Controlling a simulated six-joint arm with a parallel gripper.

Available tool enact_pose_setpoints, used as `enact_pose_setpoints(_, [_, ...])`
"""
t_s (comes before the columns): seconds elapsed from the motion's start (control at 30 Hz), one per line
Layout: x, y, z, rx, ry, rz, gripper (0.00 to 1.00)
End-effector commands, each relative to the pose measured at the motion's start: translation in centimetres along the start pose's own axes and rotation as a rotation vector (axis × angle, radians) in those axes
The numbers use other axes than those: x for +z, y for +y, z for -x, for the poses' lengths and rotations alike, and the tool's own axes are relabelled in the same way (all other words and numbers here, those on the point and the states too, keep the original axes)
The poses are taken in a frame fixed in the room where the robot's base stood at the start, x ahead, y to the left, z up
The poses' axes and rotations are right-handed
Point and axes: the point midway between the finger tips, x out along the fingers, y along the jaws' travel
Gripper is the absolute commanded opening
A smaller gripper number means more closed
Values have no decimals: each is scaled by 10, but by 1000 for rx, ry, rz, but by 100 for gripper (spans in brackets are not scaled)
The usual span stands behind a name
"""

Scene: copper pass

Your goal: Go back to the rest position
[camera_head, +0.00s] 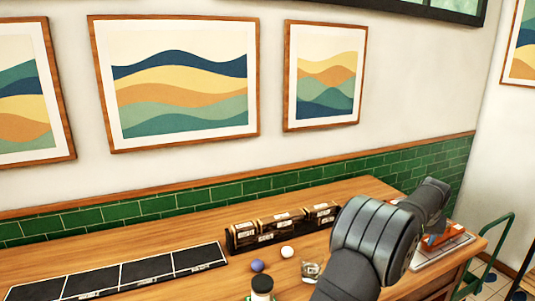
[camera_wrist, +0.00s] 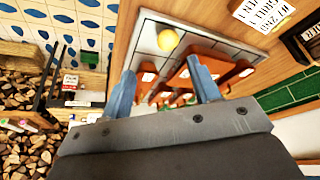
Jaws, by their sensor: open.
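My gripper (camera_wrist: 163,90) is open in the wrist view, with its two blue-grey fingers spread apart. No object is clearly held between them. Beyond the fingertips is a pale tray (camera_wrist: 150,35) holding orange-brown blocks (camera_wrist: 203,68) and a yellow ball (camera_wrist: 168,40). In the head view my arm reaches to the right end of the counter, over the same tray (camera_head: 452,252). The fingers are hidden there behind my own arm, and the gap to the tray cannot be judged.
On the wooden counter (camera_head: 150,243) stand a dark rack (camera_head: 283,228), a white ball (camera_head: 287,252), a blue ball (camera_head: 257,266), a clear glass (camera_head: 310,270) and a lidded jar (camera_head: 262,286). A dark panelled strip (camera_head: 120,275) lies left. A green-framed cart (camera_head: 495,255) stands right.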

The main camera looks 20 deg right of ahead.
Motion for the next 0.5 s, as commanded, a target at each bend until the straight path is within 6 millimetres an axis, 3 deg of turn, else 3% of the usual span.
enact_pose_setpoints(0.5, [5, -106, -1, 11, -1, -21, 56])
